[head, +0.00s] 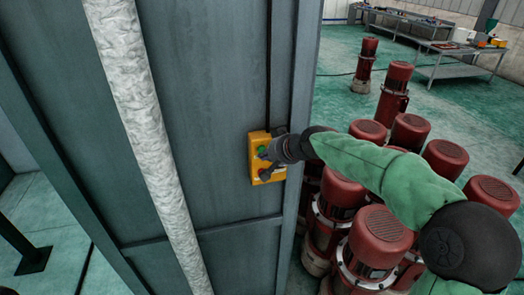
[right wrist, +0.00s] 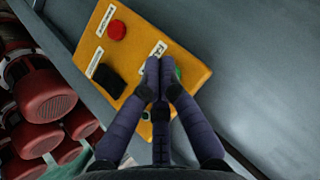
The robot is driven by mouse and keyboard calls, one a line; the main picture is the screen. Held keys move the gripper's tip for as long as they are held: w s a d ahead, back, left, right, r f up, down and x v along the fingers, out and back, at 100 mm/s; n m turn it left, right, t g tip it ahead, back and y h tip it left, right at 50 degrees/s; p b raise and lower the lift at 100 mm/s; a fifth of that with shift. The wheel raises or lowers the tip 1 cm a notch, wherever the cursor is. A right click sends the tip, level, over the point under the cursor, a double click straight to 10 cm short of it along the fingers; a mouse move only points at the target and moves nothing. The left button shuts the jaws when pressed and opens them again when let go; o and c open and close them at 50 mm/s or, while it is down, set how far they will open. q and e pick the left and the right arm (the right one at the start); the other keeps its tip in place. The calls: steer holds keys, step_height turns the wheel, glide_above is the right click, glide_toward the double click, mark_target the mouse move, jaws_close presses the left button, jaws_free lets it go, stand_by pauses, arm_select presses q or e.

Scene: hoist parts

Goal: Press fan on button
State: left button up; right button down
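A yellow button box (head: 255,160) is fixed to a grey metal panel, and it fills the middle of the right wrist view (right wrist: 190,57). It carries a red button (right wrist: 117,30), a black switch (right wrist: 108,78) and a green button (right wrist: 179,73), with white labels too blurred to read. My right gripper (head: 274,153) is in front of the box. In the right wrist view its fingertips (right wrist: 162,76) are together, empty, and partly cover the green button. I cannot tell whether they touch it. Another green patch shows between the fingers. My left gripper is not in view.
A pale wrapped pipe (head: 140,100) runs down the panel left of the box. Several red motors (head: 380,225) stand close together on the right, under my right arm. Metal tables (head: 440,48) stand at the back.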

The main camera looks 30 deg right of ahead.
steer(key=shift+w, duration=0.1)
steer(key=shift+w+d, duration=0.1)
steer(key=shift+w, duration=0.2)
steer(key=shift+w+d, duration=0.1)
steer(key=shift+w, duration=0.2)
stand_by(0.7)
steer(key=shift+s, duration=0.1)
stand_by(0.3)
steer(key=shift+s+a+b, duration=0.2)
steer(key=shift+s+b, duration=0.2)
steer(key=shift+s, duration=0.3)
steer(key=s, duration=0.2)
steer(key=s+a+b, duration=0.1)
steer(key=s, duration=0.1)
steer(key=shift+s+a+b, duration=0.1)
steer(key=shift+s+b, duration=0.2)
steer(key=shift+s, duration=0.1)
